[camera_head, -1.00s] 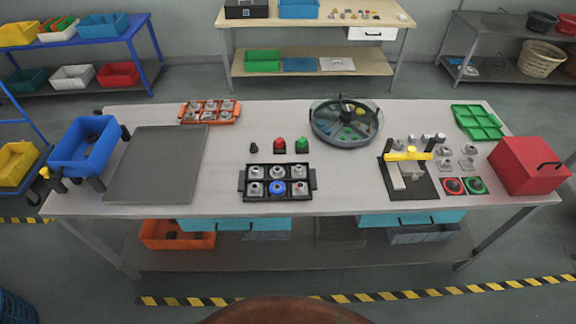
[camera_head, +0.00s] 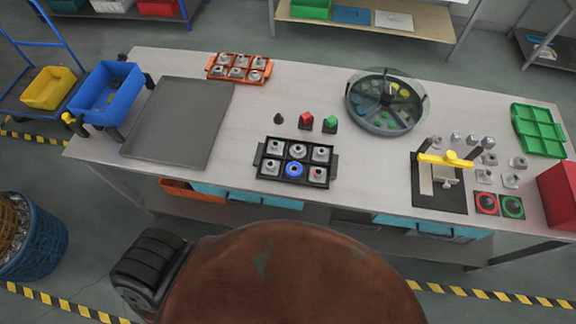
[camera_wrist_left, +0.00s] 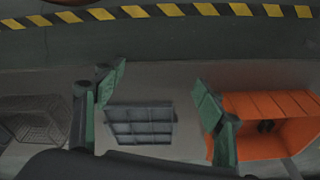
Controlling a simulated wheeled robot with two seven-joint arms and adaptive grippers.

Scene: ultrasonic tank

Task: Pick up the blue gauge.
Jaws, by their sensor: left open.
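The blue gauge (camera_head: 294,170) is a small blue ring-shaped piece in the front middle slot of a black tray (camera_head: 258,159) on the workbench. Grey metal pieces sit in the other slots, one with a red spot. The left wrist view shows my left gripper (camera_wrist_left: 158,95) with its green fingers wide apart and nothing between them. That view faces the lower shelf and floor, and the gauge is not in it. Neither gripper can be made out in the head view.
Near the tray are a red block (camera_head: 306,121), a green block (camera_head: 331,124) and a round dark carousel (camera_head: 421,111). A grey mat (camera_head: 180,125) lies left. The wrist view shows an orange bin (camera_wrist_left: 270,105), a grey crate (camera_wrist_left: 140,127) and a wire basket (camera_wrist_left: 35,122).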

